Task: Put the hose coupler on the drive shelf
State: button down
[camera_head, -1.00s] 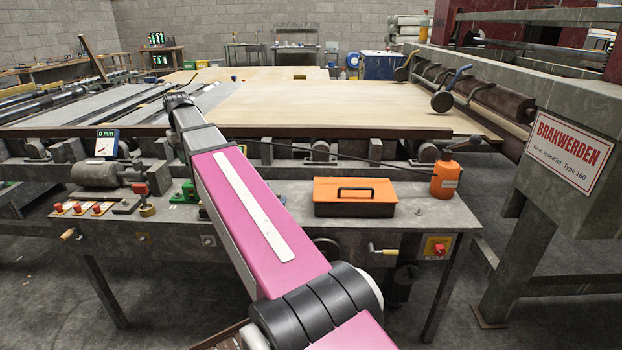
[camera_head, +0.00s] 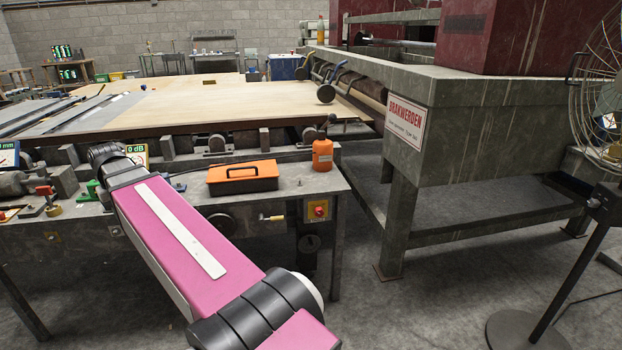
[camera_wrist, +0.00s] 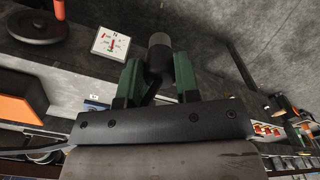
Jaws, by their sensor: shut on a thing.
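In the wrist view, my gripper (camera_wrist: 157,82) has two dark green fingers shut on a dark, roughly cylindrical piece with a grey end, which I take for the hose coupler (camera_wrist: 159,45). The coupler sticks out past the fingertips, and its lower part is hidden between them. In the head view my pink arm reaches forward to the left, and gripper and coupler are hidden. A grey metal shelf (camera_head: 285,200) runs along the machine front; I cannot tell whether it is the drive shelf.
An orange toolbox (camera_head: 243,178) and an orange bottle (camera_head: 322,155) stand on the grey shelf. Small fittings crowd its left part. To the right stand the glue spreader (camera_head: 480,130) and a fan (camera_head: 605,110) on a stand. The floor (camera_head: 420,310) between shelf and fan is open.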

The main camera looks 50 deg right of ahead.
aim_at(299, 171)
jog(key=z, duration=0.35)
jog(key=k+z, duration=0.15)
jog(key=z, duration=0.2)
jog(key=l+z, duration=0.1)
jog(key=z, duration=0.25)
jog(key=i+j+z, duration=0.15)
jog(key=z, duration=0.3)
jog(key=i+j+z, duration=0.1)
jog(key=z, duration=0.35)
jog(key=i+j+z, duration=0.1)
jog(key=j+z, duration=0.15)
jog(key=z, duration=0.2)
